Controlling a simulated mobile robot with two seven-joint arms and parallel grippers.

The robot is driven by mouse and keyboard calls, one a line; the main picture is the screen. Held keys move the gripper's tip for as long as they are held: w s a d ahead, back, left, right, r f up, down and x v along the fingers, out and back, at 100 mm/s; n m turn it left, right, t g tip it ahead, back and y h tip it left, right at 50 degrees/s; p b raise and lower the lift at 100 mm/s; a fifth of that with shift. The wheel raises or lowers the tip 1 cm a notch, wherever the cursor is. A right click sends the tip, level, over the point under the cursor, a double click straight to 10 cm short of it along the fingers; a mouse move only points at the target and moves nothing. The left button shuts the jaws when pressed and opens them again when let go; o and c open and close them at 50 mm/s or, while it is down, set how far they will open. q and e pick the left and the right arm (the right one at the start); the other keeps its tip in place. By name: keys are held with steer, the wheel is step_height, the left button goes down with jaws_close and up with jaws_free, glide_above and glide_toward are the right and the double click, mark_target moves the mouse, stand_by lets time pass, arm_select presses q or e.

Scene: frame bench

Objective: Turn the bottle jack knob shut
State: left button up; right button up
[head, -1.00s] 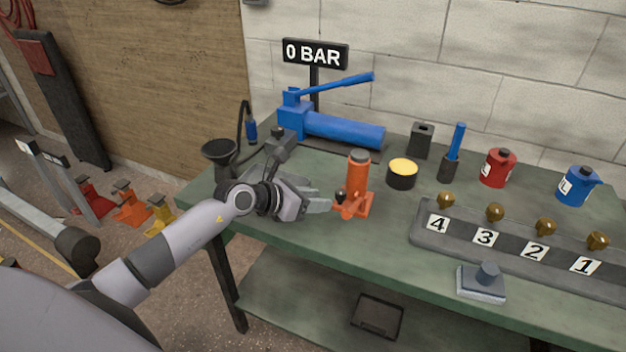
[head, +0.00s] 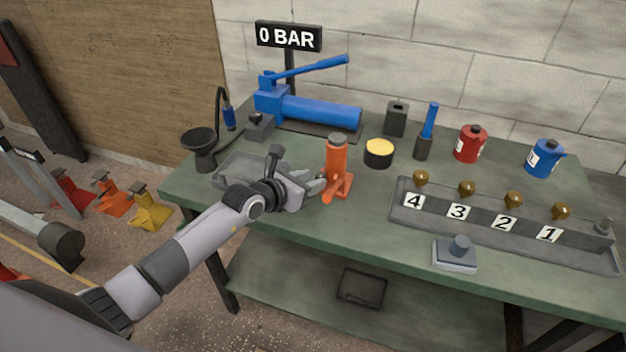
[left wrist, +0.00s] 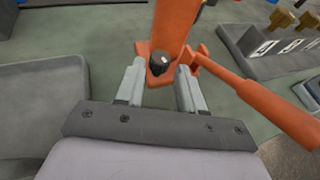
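The orange bottle jack (head: 336,160) stands upright on the green bench, and its body and base also show in the left wrist view (left wrist: 176,24). Its dark knob (left wrist: 159,63) sits low on the jack, with a pale mark on it. My left gripper (head: 318,186) is at the jack's base, on its left side. In the left wrist view its two fingers (left wrist: 160,80) are apart, with the knob just ahead between their tips; I cannot tell whether they touch it. The knob is hidden by the gripper in the head view. My right gripper is not in view.
An orange lever (left wrist: 262,105) sticks out right of the fingers. A grey tray (head: 236,168) lies left of the jack, a black-and-yellow tin (head: 379,153) to its right. A numbered rack (head: 500,229) fills the right side. A blue pump (head: 315,110) stands behind.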

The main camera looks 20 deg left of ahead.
arm_select(q)
steer(key=shift+x, duration=0.9)
jaws_close()
steer(key=b, duration=0.2)
steer(key=m+g+h+b, duration=0.1)
steer(key=b, duration=0.2)
steer(key=m+h+b, duration=0.1)
steer(key=b, duration=0.2)
steer(key=shift+w+a+f, duration=0.25)
steer(key=shift+a, duration=0.1)
steer(key=shift+m+g+h+b, duration=0.3)
steer(key=shift+b, duration=0.7)
steer(key=shift+r+b, duration=0.1)
steer(key=shift+b, duration=0.5)
steer(key=shift+r+m+h, duration=0.1)
steer(key=shift+m+h, duration=0.2)
jaws_free()
steer(key=shift+g, duration=0.3)
